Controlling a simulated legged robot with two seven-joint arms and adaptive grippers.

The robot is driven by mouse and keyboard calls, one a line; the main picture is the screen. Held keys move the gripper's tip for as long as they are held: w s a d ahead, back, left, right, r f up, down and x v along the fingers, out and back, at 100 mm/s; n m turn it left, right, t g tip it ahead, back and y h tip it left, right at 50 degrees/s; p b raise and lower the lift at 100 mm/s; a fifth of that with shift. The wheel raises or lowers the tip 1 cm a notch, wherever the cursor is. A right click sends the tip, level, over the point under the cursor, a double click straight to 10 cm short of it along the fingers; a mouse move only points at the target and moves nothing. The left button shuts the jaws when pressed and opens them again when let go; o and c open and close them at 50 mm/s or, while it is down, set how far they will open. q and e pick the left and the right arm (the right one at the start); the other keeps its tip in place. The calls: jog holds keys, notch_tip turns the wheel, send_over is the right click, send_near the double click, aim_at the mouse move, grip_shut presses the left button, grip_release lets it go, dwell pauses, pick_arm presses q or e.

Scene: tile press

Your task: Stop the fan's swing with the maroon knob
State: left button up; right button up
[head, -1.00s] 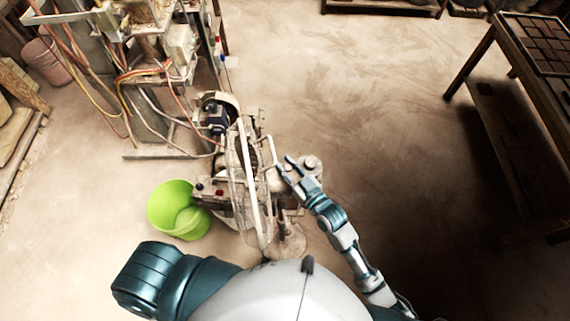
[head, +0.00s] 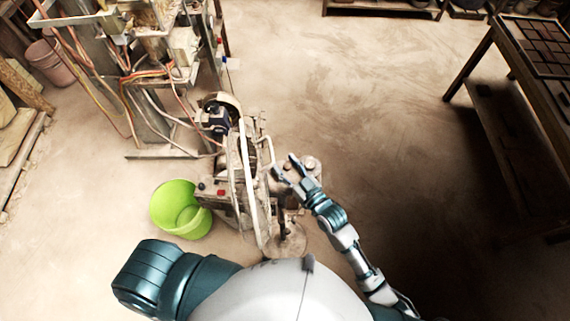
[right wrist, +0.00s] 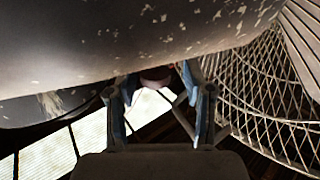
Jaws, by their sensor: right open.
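The fan's wire cage (head: 250,190) stands nearly edge-on in the middle of the head view, with its round base (head: 288,240) on the floor. In the right wrist view the cage (right wrist: 265,85) fills the right side and a chipped pale housing (right wrist: 120,45) covers the top. The maroon knob (right wrist: 155,77) sits below the housing, between my right fingertips in the picture, with no clear contact. I cannot make out the knob in the head view. My right gripper (head: 286,165) is open beside the fan's right side; it also shows in the wrist view (right wrist: 158,85). My left gripper is out of view.
A lime green bucket (head: 180,212) stands left of the fan. A machine frame with hanging cables (head: 160,75) stands behind at upper left. A dark table (head: 500,55) stands at far right. The floor between fan and table is clear.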

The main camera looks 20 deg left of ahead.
jog(key=v, duration=1.1)
jog(key=shift+s+d, duration=0.25)
jog(key=shift+s, duration=0.1)
jog(key=shift+a, duration=0.2)
